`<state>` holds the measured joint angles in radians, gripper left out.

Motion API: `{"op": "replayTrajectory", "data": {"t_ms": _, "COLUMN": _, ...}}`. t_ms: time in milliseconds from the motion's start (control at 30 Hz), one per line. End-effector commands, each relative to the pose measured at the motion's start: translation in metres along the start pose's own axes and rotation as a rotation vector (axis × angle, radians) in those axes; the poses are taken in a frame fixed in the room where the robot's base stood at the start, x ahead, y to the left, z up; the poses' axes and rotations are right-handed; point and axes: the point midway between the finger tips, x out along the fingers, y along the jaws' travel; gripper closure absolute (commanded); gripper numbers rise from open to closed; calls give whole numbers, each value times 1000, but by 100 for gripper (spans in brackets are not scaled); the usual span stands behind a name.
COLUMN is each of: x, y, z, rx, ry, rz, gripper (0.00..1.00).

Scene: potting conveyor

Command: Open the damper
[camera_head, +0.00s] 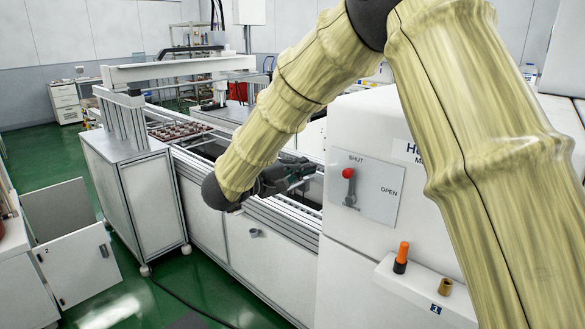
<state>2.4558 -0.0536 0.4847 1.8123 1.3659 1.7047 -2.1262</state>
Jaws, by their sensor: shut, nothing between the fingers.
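The damper's lever with a red knob (348,173) is on a pale panel (381,192) on the white machine's side. My gripper (312,168) is shut and empty, left of the lever. Its fingers point right, toward the panel, and look apart from the knob; the exact gap in depth is hard to tell. My arm comes from the top right and covers part of the machine.
An orange-handled tool (402,257) and a brass piece (445,287) stand on a white ledge (400,284) below the panel. The conveyor (270,214) runs behind my gripper, with a tray of dark pots (180,131). An open cabinet door (80,264) stands at lower left.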

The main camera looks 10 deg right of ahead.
Motion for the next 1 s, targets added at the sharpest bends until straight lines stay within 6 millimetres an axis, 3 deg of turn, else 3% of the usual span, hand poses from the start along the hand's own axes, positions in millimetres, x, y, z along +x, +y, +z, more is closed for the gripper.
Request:
{"op": "replayTrajectory", "data": {"t_ms": 267, "x": 46, "y": 2, "z": 1, "rx": 0, "ry": -2, "rz": -1, "gripper": 100}}
{"op": "replayTrajectory", "data": {"t_ms": 533, "x": 51, "y": 1, "z": 32, "rx": -2, "ry": 0, "rz": 0, "gripper": 100}}
{"op": "replayTrajectory", "data": {"t_ms": 1000, "x": 52, "y": 0, "z": 39, "rx": 0, "ry": 1, "rz": 1, "gripper": 100}}
